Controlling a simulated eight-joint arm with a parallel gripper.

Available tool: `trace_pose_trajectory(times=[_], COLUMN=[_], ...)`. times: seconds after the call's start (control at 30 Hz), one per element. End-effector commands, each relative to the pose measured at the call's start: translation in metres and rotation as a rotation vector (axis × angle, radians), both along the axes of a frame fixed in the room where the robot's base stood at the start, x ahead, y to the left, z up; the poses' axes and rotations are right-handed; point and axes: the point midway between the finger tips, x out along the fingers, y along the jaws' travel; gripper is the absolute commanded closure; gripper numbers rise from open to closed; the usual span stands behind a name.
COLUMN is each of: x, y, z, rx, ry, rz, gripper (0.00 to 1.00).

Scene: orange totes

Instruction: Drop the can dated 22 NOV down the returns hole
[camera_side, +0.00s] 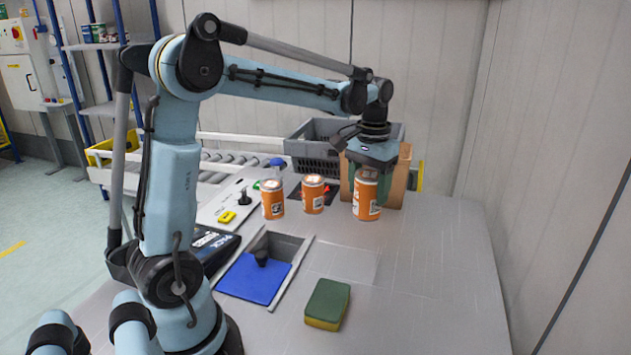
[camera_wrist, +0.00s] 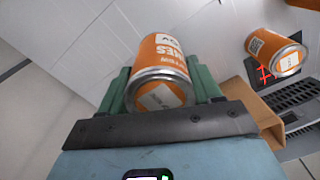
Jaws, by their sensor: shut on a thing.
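My gripper (camera_side: 366,176) is shut on an orange can (camera_side: 366,198) at the right end of the row of cans. The held can (camera_wrist: 160,62) shows in the wrist view between the green fingers, its pale-labelled end facing the camera. A second orange can (camera_side: 313,196) and a third orange can (camera_side: 272,200) stand upright to its left. One loose can (camera_wrist: 275,50) also shows in the wrist view. I cannot read a date on any can. A rectangular recess (camera_side: 277,243) in the table has a blue panel (camera_side: 253,278) with a black knob; I cannot tell whether it is the returns hole.
A green and yellow sponge (camera_side: 327,304) lies at the front. A grey crate (camera_side: 312,151) and a brown cardboard box (camera_side: 398,180) are behind the cans. A roller conveyor (camera_side: 220,165) runs at the back left. The table's right side is clear.

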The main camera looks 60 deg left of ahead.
Motion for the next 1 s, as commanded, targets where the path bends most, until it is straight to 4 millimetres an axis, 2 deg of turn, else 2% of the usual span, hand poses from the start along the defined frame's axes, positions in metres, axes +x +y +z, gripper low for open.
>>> trace_pose_trajectory(times=[0.07, 0.17, 0.27, 0.43, 0.6, 0.7, 0.83, 1.0], x=[-0.005, -0.018, -0.041, -0.092, -0.137, -0.156, -0.168, -0.171], y=[0.002, 0.015, 0.038, 0.076, 0.098, 0.104, 0.108, 0.109], z=[0.002, 0.001, -0.003, -0.011, -0.02, -0.024, -0.027, -0.034], rx=[0.0, 0.0, 0.0, 0.0, 0.0, 0.0, 0.0, 0.0], ry=[0.0, 0.0, 0.0, 0.0, -0.001, -0.001, -0.001, -0.001], rz=[0.016, 0.064, 0.14, 0.295, 0.426, 0.478, 0.514, 0.523], gripper=[0.81, 0.81, 0.81, 0.8, 0.8, 0.8, 0.8, 0.8])
